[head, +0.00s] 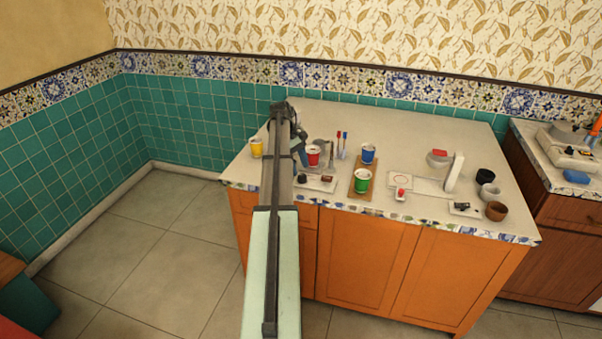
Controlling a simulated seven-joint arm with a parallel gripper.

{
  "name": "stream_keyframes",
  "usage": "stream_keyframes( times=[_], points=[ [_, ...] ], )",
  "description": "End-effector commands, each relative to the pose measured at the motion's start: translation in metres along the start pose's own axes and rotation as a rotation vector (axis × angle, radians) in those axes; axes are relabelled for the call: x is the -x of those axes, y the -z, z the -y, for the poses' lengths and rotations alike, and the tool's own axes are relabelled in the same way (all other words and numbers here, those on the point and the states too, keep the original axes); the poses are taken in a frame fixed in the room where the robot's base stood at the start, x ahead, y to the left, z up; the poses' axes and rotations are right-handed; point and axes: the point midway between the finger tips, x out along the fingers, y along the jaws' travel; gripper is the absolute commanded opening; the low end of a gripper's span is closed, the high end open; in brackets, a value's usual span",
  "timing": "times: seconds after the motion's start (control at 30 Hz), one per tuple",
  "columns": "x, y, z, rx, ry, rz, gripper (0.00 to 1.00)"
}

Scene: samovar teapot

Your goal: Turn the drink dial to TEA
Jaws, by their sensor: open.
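A small white panel (318,185) lies near the front edge of the counter, left of centre, with a dark round knob (302,179) and a small brown part on it. Another small pale plate (464,211) with a dark knob (461,206) lies at the front right. I cannot tell which is the drink dial, and no TEA lettering is readable.
A yellow cup (256,147) stands left of my arm. A wooden tray (352,191) carries a green cup (362,181) and a blue cup (368,153). A red-topped button (401,194), a white upright piece (455,172) and several small bowls stand right. The counter's back (420,125) is clear.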

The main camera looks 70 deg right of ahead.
Motion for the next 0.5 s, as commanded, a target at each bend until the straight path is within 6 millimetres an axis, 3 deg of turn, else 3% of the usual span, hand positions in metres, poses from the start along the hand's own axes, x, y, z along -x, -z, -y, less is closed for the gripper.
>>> stream_keyframes(
  times=[0.2, 0.5],
  points=[
    [-0.025, -0.001, 0.000, -0.001, 0.000, 0.000, 0.61],
    [-0.032, 0.000, 0.000, -0.001, 0.000, 0.000, 0.61]
  ],
)
